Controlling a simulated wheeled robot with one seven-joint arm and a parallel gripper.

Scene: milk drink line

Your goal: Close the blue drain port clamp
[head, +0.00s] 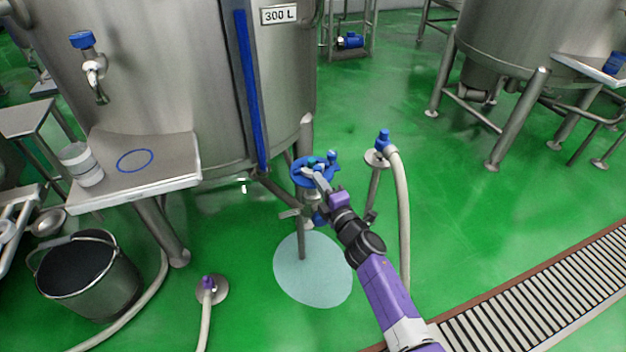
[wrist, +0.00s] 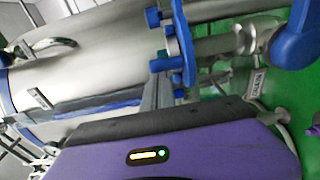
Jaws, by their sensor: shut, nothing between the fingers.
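The blue drain port clamp (head: 304,180) is under the large steel tank's lower edge, beside a tank leg. In the wrist view a blue flange-like part with studs (wrist: 183,45) sits around the steel pipework, with a blue handle (wrist: 297,38) at the right. My gripper (head: 314,174) is shut and empty. Its tips are over or against the blue clamp and hide part of it. I cannot tell whether they touch it. Whether the clamp is open or closed is too small to tell.
A pale round patch (head: 313,285) lies on the floor below the port. A hose on a blue-topped stand (head: 375,158) is close on the right. A drain grate (head: 540,300) is lower right.

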